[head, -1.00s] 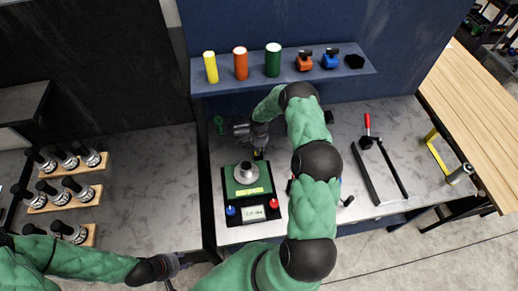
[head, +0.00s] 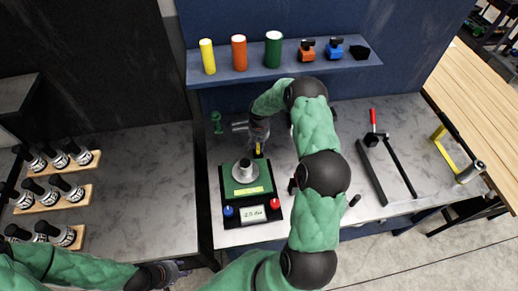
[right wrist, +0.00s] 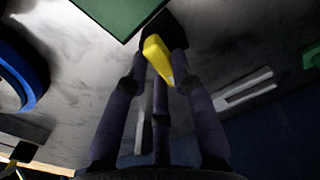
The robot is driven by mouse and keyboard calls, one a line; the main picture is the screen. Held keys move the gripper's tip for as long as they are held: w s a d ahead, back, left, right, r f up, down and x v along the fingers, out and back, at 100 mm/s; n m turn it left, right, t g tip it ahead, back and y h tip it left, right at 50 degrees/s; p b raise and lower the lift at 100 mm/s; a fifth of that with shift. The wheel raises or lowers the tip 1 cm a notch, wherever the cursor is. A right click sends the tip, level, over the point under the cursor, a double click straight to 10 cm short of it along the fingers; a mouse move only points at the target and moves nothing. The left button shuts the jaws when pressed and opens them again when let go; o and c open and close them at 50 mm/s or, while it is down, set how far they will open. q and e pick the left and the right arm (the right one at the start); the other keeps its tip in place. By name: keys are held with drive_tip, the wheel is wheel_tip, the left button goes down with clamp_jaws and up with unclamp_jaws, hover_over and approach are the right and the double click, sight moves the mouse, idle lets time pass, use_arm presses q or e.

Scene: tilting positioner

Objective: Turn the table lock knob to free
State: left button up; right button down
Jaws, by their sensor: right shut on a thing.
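The positioner has a black frame with a green table plate (head: 232,186) carrying a grey metal flanged cylinder (head: 244,172). The yellow lock knob (head: 258,149) stands at the frame's far edge, and it also shows in the right wrist view (right wrist: 157,58). My right gripper (head: 258,143) reaches down behind the positioner. In the right wrist view its fingers (right wrist: 160,75) are shut on the yellow knob from both sides. The knob's exact lock position is not readable. My left gripper (head: 178,268) is low and left, far from the positioner; its fingers are too small to judge.
The positioner's front has a blue button (head: 228,211), a red button (head: 275,204) and a small display (head: 253,214). A shelf (head: 290,65) with coloured cylinders and clamps hangs behind. My right arm covers the bench right of the positioner. A red-handled tool (head: 376,140) lies farther right.

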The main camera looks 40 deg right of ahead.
drive_tip(key=shift+n+b, duration=0.6)
drive_tip(key=shift+n, duration=0.4)
drive_tip(key=c, duration=1)
unclamp_jaws()
drive_tip(key=shift+c, duration=0.2)
wheel_tip(320, 180, up, 12)
